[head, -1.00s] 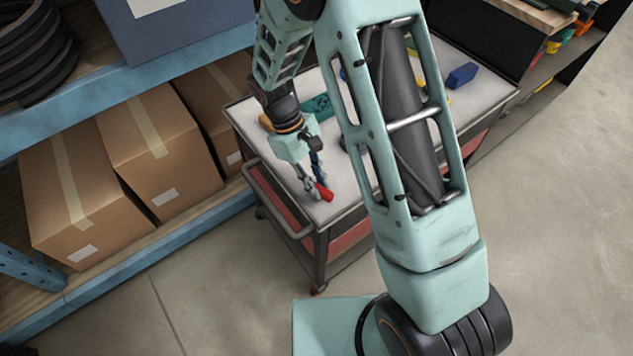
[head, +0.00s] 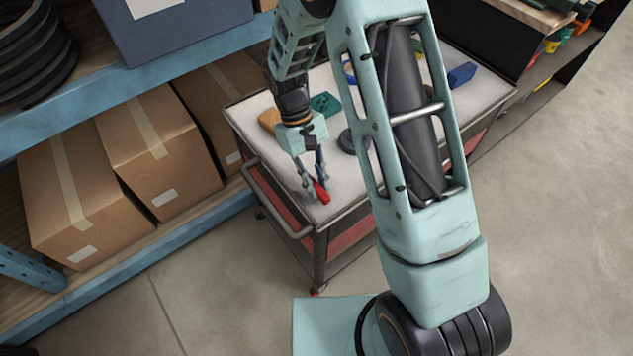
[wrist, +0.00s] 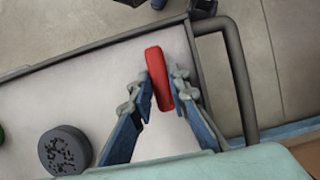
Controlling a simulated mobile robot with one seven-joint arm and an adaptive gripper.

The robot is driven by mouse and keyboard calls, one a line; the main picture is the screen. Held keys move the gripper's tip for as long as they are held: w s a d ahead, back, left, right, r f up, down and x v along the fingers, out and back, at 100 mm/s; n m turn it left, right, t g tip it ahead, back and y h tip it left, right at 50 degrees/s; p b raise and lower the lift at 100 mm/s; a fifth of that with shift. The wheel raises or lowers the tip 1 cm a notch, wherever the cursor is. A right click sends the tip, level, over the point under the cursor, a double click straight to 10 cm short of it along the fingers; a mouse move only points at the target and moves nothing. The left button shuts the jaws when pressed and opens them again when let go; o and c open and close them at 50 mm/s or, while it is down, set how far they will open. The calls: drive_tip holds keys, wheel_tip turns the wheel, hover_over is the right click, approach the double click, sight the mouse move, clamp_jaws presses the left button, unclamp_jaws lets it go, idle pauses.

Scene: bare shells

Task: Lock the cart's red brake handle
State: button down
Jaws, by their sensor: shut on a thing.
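The red brake handle (head: 321,191) stands at the near corner of the cart's (head: 349,213) light top. In the wrist view the red handle (wrist: 158,78) lies between the two fingers of my gripper (wrist: 160,92). My gripper (head: 314,185) is shut on the handle in the head view, pointing down at the corner. The fingers hide part of the handle's sides. How the handle joins the cart is not clear.
A dark round disc (wrist: 65,150) lies on the cart top. An orange block (head: 268,119), a teal block (head: 325,104) and a blue block (head: 461,74) lie farther back. Cardboard boxes (head: 158,150) fill the shelf at left. Open floor lies at right.

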drive_tip(key=c, duration=1.8)
unclamp_jaws()
drive_tip(key=shift+c, duration=0.2)
drive_tip(key=v, duration=1.2)
drive_tip(key=shift+d, duration=0.15)
